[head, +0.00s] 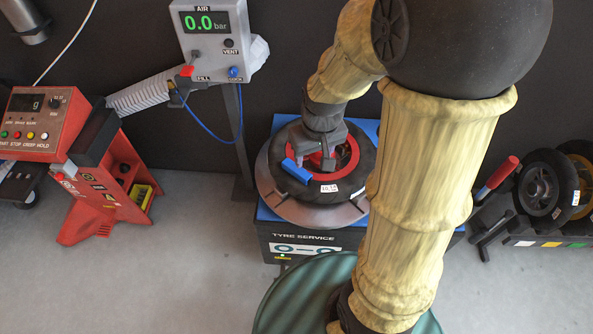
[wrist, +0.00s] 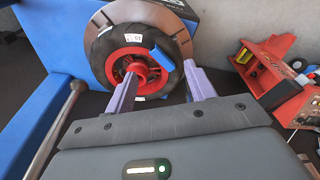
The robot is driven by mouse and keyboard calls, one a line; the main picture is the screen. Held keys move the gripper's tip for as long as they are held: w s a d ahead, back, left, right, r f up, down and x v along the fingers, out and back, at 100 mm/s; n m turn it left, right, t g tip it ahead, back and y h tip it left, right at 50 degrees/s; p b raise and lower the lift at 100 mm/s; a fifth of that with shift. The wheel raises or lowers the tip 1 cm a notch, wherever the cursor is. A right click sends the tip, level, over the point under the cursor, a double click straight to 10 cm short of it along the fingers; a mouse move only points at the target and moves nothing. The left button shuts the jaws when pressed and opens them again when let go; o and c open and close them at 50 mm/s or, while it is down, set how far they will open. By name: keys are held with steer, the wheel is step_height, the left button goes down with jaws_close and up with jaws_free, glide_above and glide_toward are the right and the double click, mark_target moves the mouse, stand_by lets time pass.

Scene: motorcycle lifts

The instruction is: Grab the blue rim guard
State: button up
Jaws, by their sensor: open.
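The blue rim guard (head: 296,172) is a short blue piece on the left front of a black tyre with a red rim (head: 347,158). The wheel lies on the grey turntable of the blue tyre service machine. In the wrist view the rim guard (wrist: 162,58) sits at the tyre and rim edge, between the lines of my fingers and nearer the right one. My gripper (wrist: 160,72) is open and its jaws look empty. In the head view my gripper (head: 318,158) is over the wheel, just right of the guard. I cannot tell whether a finger touches it.
The tyre service machine (head: 305,246) stands on the grey floor. An air gauge post (head: 215,45) with a blue hose is behind left. A red balancer (head: 105,190) stands at left. A rack with spare wheels (head: 545,188) is at right. Floor between balancer and machine is clear.

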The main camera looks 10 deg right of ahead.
steer(key=w+f+n+g+b, duration=0.1)
steer(key=w+f, duration=0.3)
steer(key=w, duration=0.4)
steer(key=w+f+n+g+b, duration=0.1)
steer(key=w+f+n, duration=0.2)
steer(key=w, duration=0.5)
steer(key=shift+a+f+n+b, duration=0.35)
steer(key=shift+n, duration=0.45)
steer(key=p, duration=0.1)
glide_above(295, 167)
step_height(295, 167, down, 12)
steer(key=shift+w+f, duration=0.1)
steer(key=shift+f, duration=0.05)
steer(key=shift+s+d+f+p, duration=0.2)
steer(key=shift+f+p, duration=0.15)
steer(key=shift+f, duration=0.95)
steer(key=shift+s+d+f+p, duration=0.15)
steer(key=shift+f+p, duration=0.2)
steer(key=shift+f, duration=0.9)
steer(key=shift+a, duration=0.1)
